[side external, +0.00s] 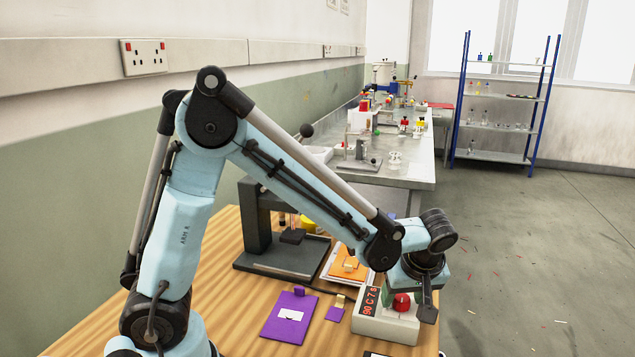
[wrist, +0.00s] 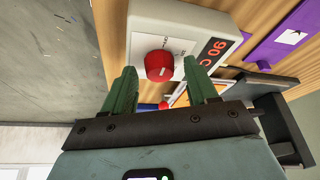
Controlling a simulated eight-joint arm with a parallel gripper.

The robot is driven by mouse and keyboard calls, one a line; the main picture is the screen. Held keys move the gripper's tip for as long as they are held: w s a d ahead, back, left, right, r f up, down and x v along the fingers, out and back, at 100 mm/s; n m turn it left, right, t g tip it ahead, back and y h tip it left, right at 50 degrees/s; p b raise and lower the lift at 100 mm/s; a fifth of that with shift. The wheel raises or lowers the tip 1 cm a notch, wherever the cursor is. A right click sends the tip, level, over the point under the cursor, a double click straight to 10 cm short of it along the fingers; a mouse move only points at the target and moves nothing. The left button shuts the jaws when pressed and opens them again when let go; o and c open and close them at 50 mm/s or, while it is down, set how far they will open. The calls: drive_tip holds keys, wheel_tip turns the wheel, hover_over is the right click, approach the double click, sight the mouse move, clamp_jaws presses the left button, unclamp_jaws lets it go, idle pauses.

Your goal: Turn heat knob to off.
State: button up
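The red heat knob (side external: 401,303) sits on a pale control box (side external: 387,325) near the right edge of the wooden bench. In the wrist view the knob (wrist: 159,65) appears between my two green fingertips, with a white pointer mark on it. A display (wrist: 213,51) with red figures, seemingly showing 90 C, is beside the knob on the box. My gripper (wrist: 158,70) is open, with a clear gap between each finger and the knob in that view. In the side view my gripper (side external: 427,297) is just right of the knob; contact cannot be told.
A purple board (side external: 280,328) and a small purple piece (side external: 335,313) lie left of the box. A dark press-like stand (side external: 262,235) and an orange pad (side external: 347,268) are behind. The floor (side external: 540,270) beyond the bench edge is open.

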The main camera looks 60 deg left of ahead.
drive_tip(key=v, duration=1.2)
drive_tip(key=shift+s, duration=0.1)
drive_tip(key=s+a+f+m+t+h, duration=0.3)
drive_tip(key=s+m, duration=0.6)
drive_tip(key=m, duration=0.4)
drive_tip(key=shift+a+m+t+h, duration=0.3)
drive_tip(key=shift+a+t+h, duration=0.2)
drive_tip(key=shift+a+t, duration=0.85)
